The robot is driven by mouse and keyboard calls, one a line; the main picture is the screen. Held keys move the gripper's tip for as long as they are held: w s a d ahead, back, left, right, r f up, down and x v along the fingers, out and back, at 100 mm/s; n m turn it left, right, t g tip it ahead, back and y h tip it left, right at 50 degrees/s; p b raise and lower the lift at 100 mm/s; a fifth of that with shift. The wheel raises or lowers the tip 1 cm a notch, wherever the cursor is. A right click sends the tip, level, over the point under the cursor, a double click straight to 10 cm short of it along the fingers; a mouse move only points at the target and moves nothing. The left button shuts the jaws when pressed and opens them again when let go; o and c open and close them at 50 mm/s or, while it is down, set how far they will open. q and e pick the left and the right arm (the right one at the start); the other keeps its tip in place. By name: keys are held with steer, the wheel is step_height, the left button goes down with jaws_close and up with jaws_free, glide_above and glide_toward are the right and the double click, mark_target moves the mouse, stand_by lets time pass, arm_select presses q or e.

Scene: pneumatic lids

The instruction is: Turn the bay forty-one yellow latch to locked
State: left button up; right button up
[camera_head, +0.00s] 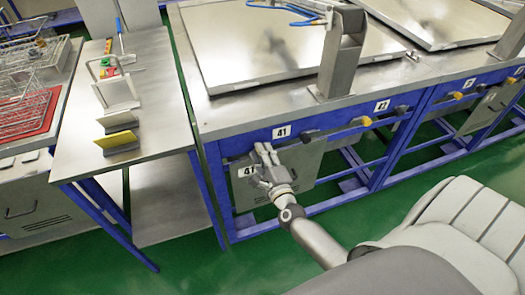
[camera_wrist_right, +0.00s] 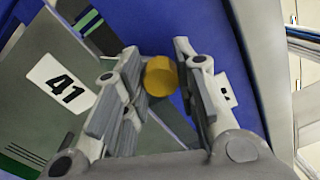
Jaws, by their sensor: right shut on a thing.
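My right gripper (camera_head: 262,158) is at the front of bay 41, just below and left of the "41" plate (camera_head: 281,131) on the blue rail. In the right wrist view my gripper (camera_wrist_right: 157,62) has a finger on each side of the yellow latch (camera_wrist_right: 160,76) and is shut on it. Only the rounded yellow end shows between the fingers. In the head view the gripper hides this latch, and I cannot tell its turn. My left gripper is not in view.
A grey panel (camera_head: 297,172) marked 41 hangs below the rail, close behind my right gripper. A dark handle (camera_head: 311,134) and another yellow latch (camera_head: 362,121) stick out further right. A steel side table (camera_head: 155,75) with holders stands to the left.

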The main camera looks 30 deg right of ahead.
steer(key=shift+f+n+p, duration=0.2)
steer(key=shift+n+p, duration=1.2)
steer(key=shift+n, duration=2.7)
steer(key=o, duration=1)
steer(key=shift+o, duration=0.2)
steer(key=v, duration=1.2)
steer(key=shift+a, duration=0.1)
